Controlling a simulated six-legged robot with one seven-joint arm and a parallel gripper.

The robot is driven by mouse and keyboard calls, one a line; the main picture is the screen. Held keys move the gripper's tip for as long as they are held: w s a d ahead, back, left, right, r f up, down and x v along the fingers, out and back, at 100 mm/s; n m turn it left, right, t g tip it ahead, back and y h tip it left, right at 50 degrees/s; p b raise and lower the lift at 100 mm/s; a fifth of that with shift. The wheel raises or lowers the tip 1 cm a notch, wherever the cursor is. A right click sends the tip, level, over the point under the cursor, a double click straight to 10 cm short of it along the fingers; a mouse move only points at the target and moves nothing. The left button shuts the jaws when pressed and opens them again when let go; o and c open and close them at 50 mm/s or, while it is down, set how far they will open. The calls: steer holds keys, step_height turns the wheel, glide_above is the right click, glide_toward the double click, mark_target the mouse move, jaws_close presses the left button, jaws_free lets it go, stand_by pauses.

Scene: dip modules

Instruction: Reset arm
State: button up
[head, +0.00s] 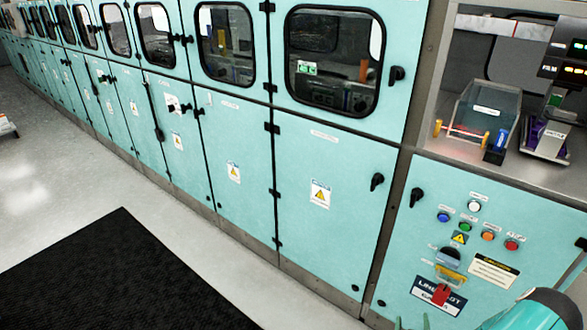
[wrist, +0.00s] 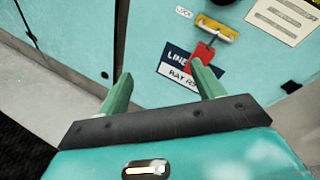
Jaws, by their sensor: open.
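My gripper (wrist: 160,77) shows in the wrist view with its two green fingers spread apart and nothing held between them. Ahead of it is the teal panel (head: 392,260), which fills the right of the head view. A red tag or lock (head: 441,294) hangs under a yellow and grey latch (head: 451,271) on this panel. In the wrist view the red piece (wrist: 203,53) appears just beyond the right fingertip; I cannot tell whether they touch. Part of my teal arm shows at the lower right of the head view, where the gripper is mostly out of frame.
Above the latch are blue, green, orange, red and white buttons (head: 487,236). An open bay (head: 560,187) above holds a clear box (head: 485,108) and a small device (head: 546,137). Teal cabinets (head: 335,190) run left. The floor and black mat (head: 110,275) are clear.

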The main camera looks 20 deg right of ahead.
steer(key=w+r+n+g+y, duration=0.1)
steer(key=w+r+n+y, duration=0.4)
steer(key=w+r+n, duration=0.8)
steer(key=w+a+r+n+g+y, duration=0.1)
steer(key=w+a+r+n, duration=0.2)
steer(key=a+r+n, duration=0.3)
steer(key=w+a+r+n+g+y, duration=0.1)
steer(key=w+a+r+n, duration=0.4)
steer(key=r, duration=0.4)
steer(key=s+a+r+n+g+y, duration=0.1)
steer(key=s+a+r+n, duration=0.25)
steer(key=a+r, duration=0.45)
steer(key=s+a+r+n+g, duration=0.1)
steer(key=s+a+r+n, duration=0.3)
steer(key=a, duration=0.5)
steer(key=s+a+r+n+y, duration=0.3)
steer(key=s+a+r+n, duration=0.4)
steer(key=s+a, duration=0.4)
steer(key=shift+a+g, duration=0.4)
steer(key=shift+a, duration=0.45)
steer(key=shift+s, duration=0.1)
